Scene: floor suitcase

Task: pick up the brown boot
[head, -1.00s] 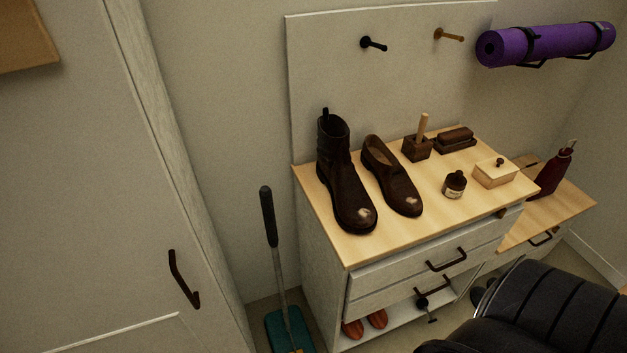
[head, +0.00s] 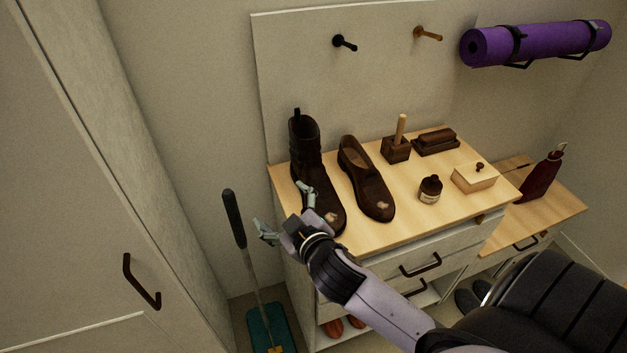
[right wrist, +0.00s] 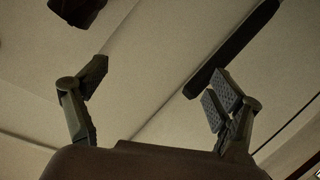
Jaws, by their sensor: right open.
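The brown boot (head: 304,150) stands upright at the left end of the wooden cabinet top (head: 414,222), in the head view. My right gripper (head: 287,214) is open and empty at the cabinet's left front corner. One finger overlaps the boot's lower front in the picture; I cannot tell whether it touches. The other finger is off to the left, beside the cabinet. In the right wrist view the open fingers (right wrist: 155,85) have nothing between them, and a dark brown piece, seemingly the boot (right wrist: 76,10), shows at the top left. My left gripper is not in view.
A brown low shoe (head: 366,185) stands just right of the boot. A dark-handled pole (head: 234,217) leans left of the cabinet, close to my gripper. A brush holder (head: 396,149), small jar (head: 430,189) and light box (head: 473,177) stand further right.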

